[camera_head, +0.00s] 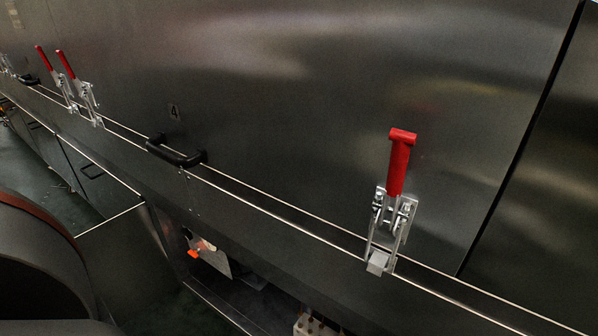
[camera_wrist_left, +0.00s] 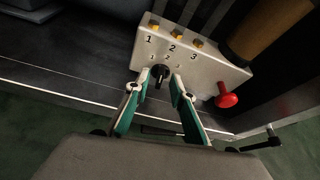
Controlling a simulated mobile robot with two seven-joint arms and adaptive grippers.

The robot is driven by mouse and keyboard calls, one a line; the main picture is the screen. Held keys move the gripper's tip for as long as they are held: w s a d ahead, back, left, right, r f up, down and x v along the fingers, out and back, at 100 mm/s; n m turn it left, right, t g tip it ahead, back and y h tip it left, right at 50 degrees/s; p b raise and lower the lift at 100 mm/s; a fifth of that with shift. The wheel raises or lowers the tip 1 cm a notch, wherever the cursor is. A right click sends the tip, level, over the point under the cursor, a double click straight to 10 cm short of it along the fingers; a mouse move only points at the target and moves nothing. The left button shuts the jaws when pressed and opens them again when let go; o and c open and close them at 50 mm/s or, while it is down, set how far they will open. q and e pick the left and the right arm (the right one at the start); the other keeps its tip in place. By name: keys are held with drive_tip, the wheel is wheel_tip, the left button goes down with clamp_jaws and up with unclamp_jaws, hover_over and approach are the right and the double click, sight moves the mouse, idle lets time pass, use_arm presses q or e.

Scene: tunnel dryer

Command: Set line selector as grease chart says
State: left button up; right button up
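In the left wrist view a pale grey box (camera_wrist_left: 205,74) carries large numbers 1, 2 and 3 beneath brass fittings (camera_wrist_left: 175,32). Smaller marks sit on its front around a black line selector knob (camera_wrist_left: 160,72). Which mark the knob points to is too small to tell. My left gripper (camera_wrist_left: 155,85) is open, its two fingers apart on either side of the knob at its lower end. I cannot tell whether they touch it. No readable grease chart shows in either view. My right gripper is in neither view.
A red knob (camera_wrist_left: 227,98) sticks out of the box's right side, close to my fingers. A brown cylinder (camera_wrist_left: 268,28) stands behind it. The head view shows a dark panel with a red-handled clamp (camera_head: 399,165), a black handle (camera_head: 176,153) and a pale sheet (camera_head: 211,256) below.

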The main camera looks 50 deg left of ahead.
use_arm(q)
drive_tip(key=shift+r, duration=0.15)
drive_tip(key=shift+r, duration=4.85)
